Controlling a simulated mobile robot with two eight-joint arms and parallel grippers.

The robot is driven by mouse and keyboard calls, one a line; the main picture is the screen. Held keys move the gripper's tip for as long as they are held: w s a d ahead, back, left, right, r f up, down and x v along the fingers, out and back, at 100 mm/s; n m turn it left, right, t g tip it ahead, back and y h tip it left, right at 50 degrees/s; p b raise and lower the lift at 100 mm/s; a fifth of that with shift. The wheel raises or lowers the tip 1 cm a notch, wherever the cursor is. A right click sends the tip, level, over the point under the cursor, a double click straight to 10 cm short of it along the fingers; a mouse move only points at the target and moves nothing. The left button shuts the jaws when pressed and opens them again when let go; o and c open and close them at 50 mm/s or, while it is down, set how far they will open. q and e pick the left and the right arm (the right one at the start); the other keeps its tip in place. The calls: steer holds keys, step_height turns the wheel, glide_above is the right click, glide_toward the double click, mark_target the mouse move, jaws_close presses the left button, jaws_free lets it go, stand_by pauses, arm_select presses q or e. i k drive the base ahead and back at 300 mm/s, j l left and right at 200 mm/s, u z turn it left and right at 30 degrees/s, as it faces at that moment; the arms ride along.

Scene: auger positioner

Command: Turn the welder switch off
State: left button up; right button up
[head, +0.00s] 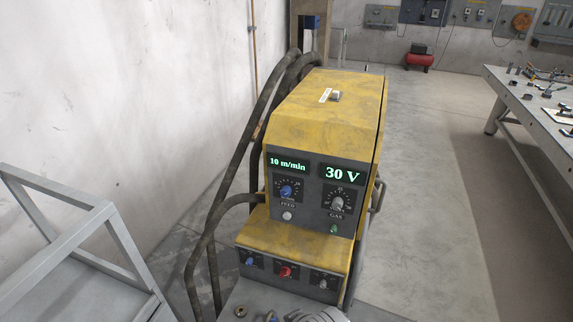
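The yellow welder (320,110) stands in the middle of the head view. Its two displays are lit green, the left one (288,164) reading 10 m/min and the right one (341,174) 30 V. A blue knob (286,191) and a grey knob (337,203) sit below them. The lower panel carries a blue knob (250,262), a red knob (285,271) and a grey knob (323,284). A small grey fitting (335,96) beside a white label is on the top cover. I cannot tell which part is the power switch. Neither gripper is in view.
Thick dark hoses (233,165) loop along the welder's left side. A grey metal frame (75,235) stands at the lower left, near the white wall. A workbench (540,92) with tools is at the right. The floor (430,190) between welder and bench is clear.

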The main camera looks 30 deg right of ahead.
mark_target(285, 272)
steer(key=z, duration=1.35)
